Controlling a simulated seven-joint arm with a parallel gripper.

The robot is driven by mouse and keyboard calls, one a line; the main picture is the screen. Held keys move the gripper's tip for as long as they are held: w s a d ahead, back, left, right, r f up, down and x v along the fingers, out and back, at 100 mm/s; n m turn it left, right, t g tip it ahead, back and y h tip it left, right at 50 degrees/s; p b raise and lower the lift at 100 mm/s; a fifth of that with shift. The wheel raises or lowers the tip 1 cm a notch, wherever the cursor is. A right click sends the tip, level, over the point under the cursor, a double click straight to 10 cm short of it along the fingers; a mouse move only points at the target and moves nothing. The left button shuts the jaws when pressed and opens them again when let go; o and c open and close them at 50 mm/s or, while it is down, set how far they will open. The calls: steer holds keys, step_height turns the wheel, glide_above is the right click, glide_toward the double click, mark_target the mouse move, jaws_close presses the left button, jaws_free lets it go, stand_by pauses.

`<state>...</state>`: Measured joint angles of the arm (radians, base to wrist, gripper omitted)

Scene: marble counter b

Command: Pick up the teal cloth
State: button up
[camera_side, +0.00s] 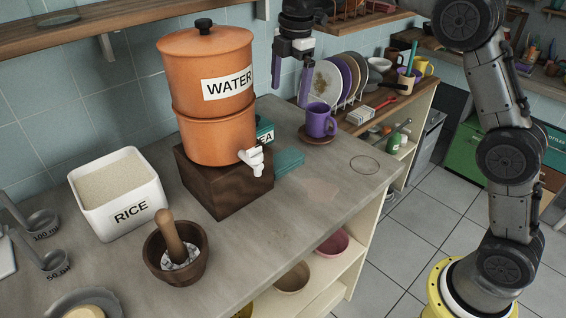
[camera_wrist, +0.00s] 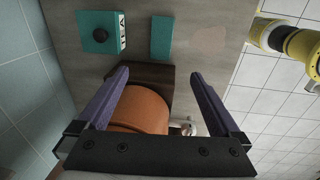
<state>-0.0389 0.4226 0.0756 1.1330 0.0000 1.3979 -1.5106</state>
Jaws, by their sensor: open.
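The teal cloth (camera_side: 289,161) lies flat on the counter, just right of the wooden block under the water dispenser. It also shows in the wrist view as a small teal rectangle (camera_wrist: 161,37) near the top middle. My gripper (camera_side: 304,88) is high above the counter, behind and right of the dispenser, with purple fingers. In the wrist view my gripper (camera_wrist: 166,85) is open and empty, its fingers spread wide. The cloth is well beyond the fingertips and nothing touches it.
The orange water dispenser (camera_side: 208,90) stands on a wooden block (camera_side: 215,191) beside the cloth. A teal tea box (camera_side: 265,131) is behind it. A purple mug (camera_side: 320,121) on a saucer and a dish rack with plates (camera_side: 322,82) stand farther right.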

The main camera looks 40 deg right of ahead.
glide_above(282, 159)
step_height(282, 159, down, 5)
steer(key=shift+g, duration=0.6)
step_height(282, 159, down, 10)
steer(key=shift+a+r, duration=0.15)
steer(key=shift+r, duration=0.05)
steer(key=shift+f, duration=3.15)
steer(key=c, duration=1.3)
